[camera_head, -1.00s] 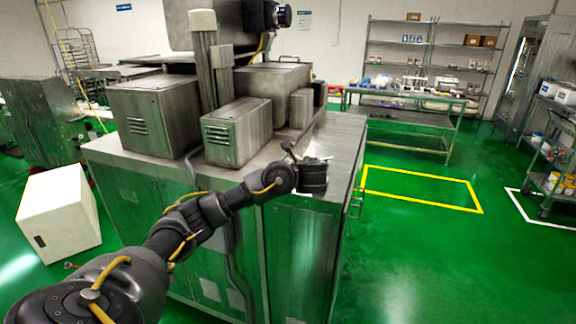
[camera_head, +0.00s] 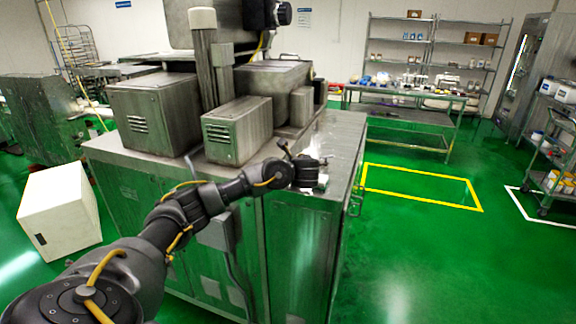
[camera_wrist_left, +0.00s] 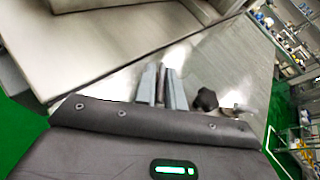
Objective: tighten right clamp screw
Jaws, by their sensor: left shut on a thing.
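My left gripper (camera_head: 316,164) is low over the right end of the machine's steel top. In the left wrist view its two grey-blue fingers (camera_wrist_left: 164,87) are close together, shut on a thin metal piece (camera_wrist_left: 160,84) that they mostly hide. I cannot tell for sure whether this piece is the right clamp screw. A small black knob (camera_wrist_left: 207,98) stands on the steel top just right of the fingers, apart from them. My right gripper is out of view.
The machine's metal housings (camera_head: 237,131) stand left of and behind my left gripper. The steel top (camera_head: 338,133) is bare toward the back right. A white box (camera_head: 62,210) stands on the floor at left. A workbench (camera_head: 408,112) and open green floor lie to the right.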

